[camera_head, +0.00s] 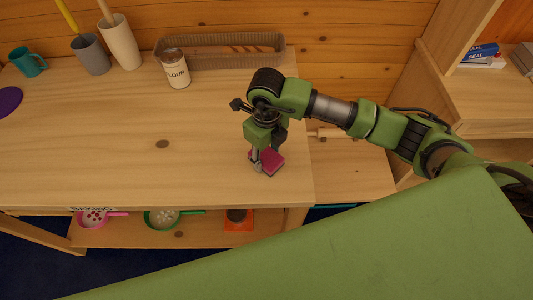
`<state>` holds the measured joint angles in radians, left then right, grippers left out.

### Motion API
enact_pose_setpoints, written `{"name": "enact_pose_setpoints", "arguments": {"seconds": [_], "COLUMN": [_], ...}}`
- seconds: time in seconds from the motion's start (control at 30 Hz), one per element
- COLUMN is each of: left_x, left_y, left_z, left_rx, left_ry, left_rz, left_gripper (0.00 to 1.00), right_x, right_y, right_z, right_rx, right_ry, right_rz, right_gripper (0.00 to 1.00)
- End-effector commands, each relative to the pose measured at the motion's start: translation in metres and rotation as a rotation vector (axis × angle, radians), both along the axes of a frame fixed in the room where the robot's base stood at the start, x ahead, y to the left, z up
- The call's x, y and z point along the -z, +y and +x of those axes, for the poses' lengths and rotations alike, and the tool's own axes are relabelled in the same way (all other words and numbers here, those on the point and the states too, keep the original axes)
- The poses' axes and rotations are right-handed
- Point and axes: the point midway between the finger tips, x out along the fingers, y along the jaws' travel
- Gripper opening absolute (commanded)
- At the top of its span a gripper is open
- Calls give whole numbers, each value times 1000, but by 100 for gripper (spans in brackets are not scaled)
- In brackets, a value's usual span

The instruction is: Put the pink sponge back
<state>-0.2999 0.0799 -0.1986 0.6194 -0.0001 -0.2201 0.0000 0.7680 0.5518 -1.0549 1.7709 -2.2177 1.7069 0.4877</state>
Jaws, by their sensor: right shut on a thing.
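The pink sponge (271,161) is at the right end of the wooden worktop, near its front corner. My right gripper (262,164) points down over it and is shut on it. The fingers hide part of the sponge. I cannot tell whether the sponge touches the worktop or is held just above it. My left gripper is not in view.
The worktop (120,150) is mostly clear. A flour tin (175,70), a long wicker basket (222,55), a grey cup (91,56), a cream vase (120,43) and a teal mug (27,62) stand at the back. A lower shelf (205,228) holds pans. A bookshelf (490,95) is at right.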

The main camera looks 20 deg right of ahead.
Motion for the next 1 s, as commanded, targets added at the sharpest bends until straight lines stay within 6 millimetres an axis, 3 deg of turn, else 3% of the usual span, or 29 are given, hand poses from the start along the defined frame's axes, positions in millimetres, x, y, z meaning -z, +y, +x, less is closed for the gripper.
{"name": "enact_pose_setpoints", "arguments": {"seconds": [0.07,0.1,0.13,0.6,1.0], "left_x": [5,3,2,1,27], "left_y": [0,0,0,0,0], "left_z": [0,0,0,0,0], "left_rx": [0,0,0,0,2], "left_ry": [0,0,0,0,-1], "left_rz": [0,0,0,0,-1], "left_gripper": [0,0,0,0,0], "right_x": [4,2,2,-5,-85], "right_y": [0,0,0,0,0], "right_z": [0,0,0,1,2], "right_rx": [0,0,0,0,0], "right_ry": [0,0,0,-3,-6], "right_rz": [0,0,0,1,1], "right_gripper": [24,51,57,57,57]}}
